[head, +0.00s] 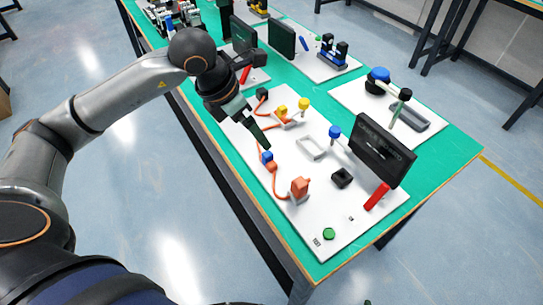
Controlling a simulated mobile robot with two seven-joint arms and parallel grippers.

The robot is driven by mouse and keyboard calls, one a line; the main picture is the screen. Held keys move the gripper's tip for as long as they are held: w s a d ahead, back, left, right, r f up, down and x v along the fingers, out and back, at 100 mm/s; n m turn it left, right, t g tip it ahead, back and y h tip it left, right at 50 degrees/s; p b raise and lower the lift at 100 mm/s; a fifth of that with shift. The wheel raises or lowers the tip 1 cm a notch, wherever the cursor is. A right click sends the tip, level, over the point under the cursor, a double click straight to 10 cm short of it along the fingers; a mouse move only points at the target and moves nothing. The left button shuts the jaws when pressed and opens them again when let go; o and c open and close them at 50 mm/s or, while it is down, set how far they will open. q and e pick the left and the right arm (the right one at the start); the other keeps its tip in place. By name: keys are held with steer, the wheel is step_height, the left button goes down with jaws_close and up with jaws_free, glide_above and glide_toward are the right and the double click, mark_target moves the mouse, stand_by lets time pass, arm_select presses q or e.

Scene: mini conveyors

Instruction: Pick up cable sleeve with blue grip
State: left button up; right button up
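The cable sleeve's blue grip (267,157) is a small blue block on the orange cable (274,180), lying on the white board near its left edge. The cable runs from a dark block (262,94) at the back to an orange connector block (299,187) at the front. My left gripper (262,138) reaches in from the left above the board, its dark fingertip just behind and above the blue grip. I cannot tell whether it touches the grip or how far its fingers are apart. My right gripper is not in view.
The white board (330,225) on the green table (447,150) also holds yellow pieces (304,104), a blue-topped post (334,132), a black panel (381,150), a red bar (377,196) and a green button (329,234). More boards stand behind and to the right.

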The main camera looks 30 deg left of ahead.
mark_target(267, 155)
arm_select(q)
steer(key=x, duration=0.7)
steer(key=shift+a, duration=0.15)
steer(key=f, duration=0.2)
steer(key=d+f, duration=0.1)
steer(key=f, duration=0.1)
steer(key=shift+w, duration=0.1)
steer(key=shift+w+d+f, duration=0.15)
steer(key=shift+w+f, duration=0.1)
steer(key=shift+f, duration=0.3)
steer(key=c, duration=1.4)
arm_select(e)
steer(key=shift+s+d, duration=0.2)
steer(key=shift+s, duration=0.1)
arm_select(q)
steer(key=shift+r, duration=0.1)
